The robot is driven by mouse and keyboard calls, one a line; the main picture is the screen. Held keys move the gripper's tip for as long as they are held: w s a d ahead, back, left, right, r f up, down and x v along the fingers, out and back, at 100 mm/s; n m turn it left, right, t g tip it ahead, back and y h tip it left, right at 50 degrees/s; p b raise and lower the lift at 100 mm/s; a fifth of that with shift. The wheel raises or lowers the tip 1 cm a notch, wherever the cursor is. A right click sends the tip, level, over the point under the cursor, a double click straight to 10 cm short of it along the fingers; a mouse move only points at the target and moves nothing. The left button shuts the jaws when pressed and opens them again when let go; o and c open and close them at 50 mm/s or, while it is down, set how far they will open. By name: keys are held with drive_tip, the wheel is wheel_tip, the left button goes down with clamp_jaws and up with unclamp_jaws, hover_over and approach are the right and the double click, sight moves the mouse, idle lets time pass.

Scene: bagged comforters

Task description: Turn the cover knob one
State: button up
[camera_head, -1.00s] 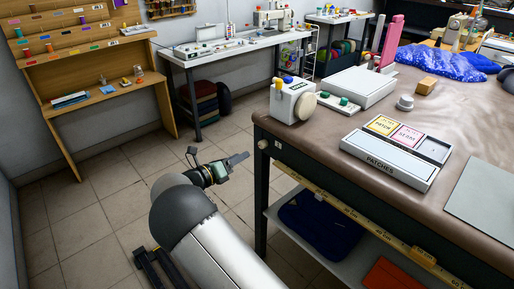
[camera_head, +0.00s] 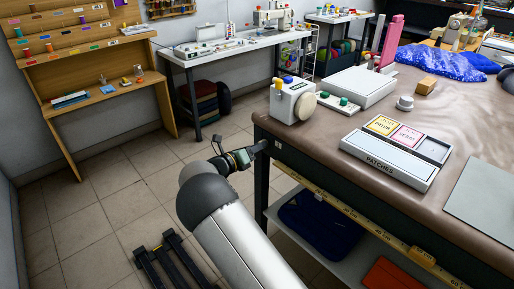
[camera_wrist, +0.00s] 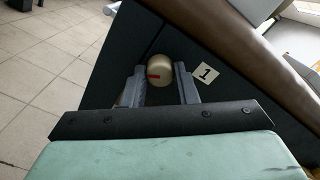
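The cover knob (camera_wrist: 160,69) is a round beige knob with a red mark on its face. It sits on the dark table side beside a white label reading 1 (camera_wrist: 205,74). My gripper (camera_wrist: 161,86) is open, its two grey fingers on either side of the knob in the wrist view. I cannot tell whether the fingertips reach around it or stop just short; no clear grip shows. In the head view my gripper (camera_head: 264,146) is at the table's near left corner and hides the knob.
The brown-topped table (camera_head: 330,135) carries a white device (camera_head: 292,102) near that corner and a PATCHES box (camera_head: 390,160). A yellow measuring strip (camera_head: 350,210) runs along its side. A lower shelf holds a dark blue folded item (camera_head: 320,228).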

drive_tip(key=shift+f+m, duration=0.1)
drive_tip(key=shift+m, duration=0.2)
drive_tip(key=shift+c, duration=0.4)
drive_tip(key=shift+f+m+b, duration=0.1)
drive_tip(key=shift+m+b, duration=11.5)
drive_tip(key=shift+m, duration=0.6)
drive_tip(key=o, duration=1)
